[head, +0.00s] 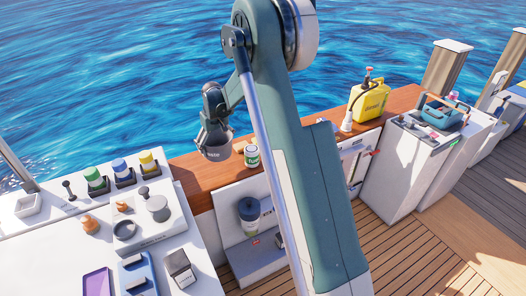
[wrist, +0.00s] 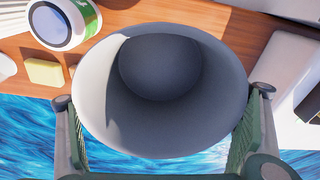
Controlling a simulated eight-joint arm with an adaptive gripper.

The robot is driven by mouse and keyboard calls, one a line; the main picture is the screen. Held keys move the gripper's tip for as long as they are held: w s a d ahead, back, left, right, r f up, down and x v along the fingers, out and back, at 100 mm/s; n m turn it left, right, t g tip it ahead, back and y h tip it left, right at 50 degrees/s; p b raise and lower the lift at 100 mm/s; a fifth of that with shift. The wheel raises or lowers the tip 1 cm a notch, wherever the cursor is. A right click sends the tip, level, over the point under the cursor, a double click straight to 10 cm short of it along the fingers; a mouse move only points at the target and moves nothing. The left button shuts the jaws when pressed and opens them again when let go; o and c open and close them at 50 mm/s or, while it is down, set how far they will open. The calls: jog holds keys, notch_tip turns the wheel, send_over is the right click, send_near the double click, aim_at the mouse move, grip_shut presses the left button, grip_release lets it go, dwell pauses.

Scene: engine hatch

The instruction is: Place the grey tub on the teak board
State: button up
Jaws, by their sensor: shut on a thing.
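The grey tub (head: 217,153) is in my gripper (head: 213,132), over or beside the left part of the teak board (head: 188,165) in the head view. In the wrist view the tub (wrist: 93,107) fills the middle, its round opening facing the camera and its inside looking empty. My gripper's fingers (wrist: 162,98) are shut on it from both sides. The teak board (wrist: 225,25) shows behind the tub, with blue water below the board's edge. I cannot tell whether the tub touches the board.
A green-and-white can (head: 251,156) stands on the board right of the tub; a yellow sponge-like block (wrist: 45,72) lies near it. A yellow jug (head: 368,103) stands farther right. A white counter (head: 60,250) with cups and small items is at left.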

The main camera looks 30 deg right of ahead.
jog(key=shift+f, duration=0.15)
jog(key=shift+f+b, duration=0.45)
jog(key=shift+f, duration=2.65)
jog(key=shift+f+b, duration=0.3)
jog(key=shift+f, duration=1.6)
jog(key=shift+f, duration=0.15)
jog(key=o, duration=1.6)
jog(key=shift+r, duration=0.2)
jog(key=r, duration=0.4)
jog(key=s+r+p, duration=0.1)
jog(key=r, duration=0.7)
jog(key=shift+s+d, duration=0.1)
jog(key=shift+s, duration=0.1)
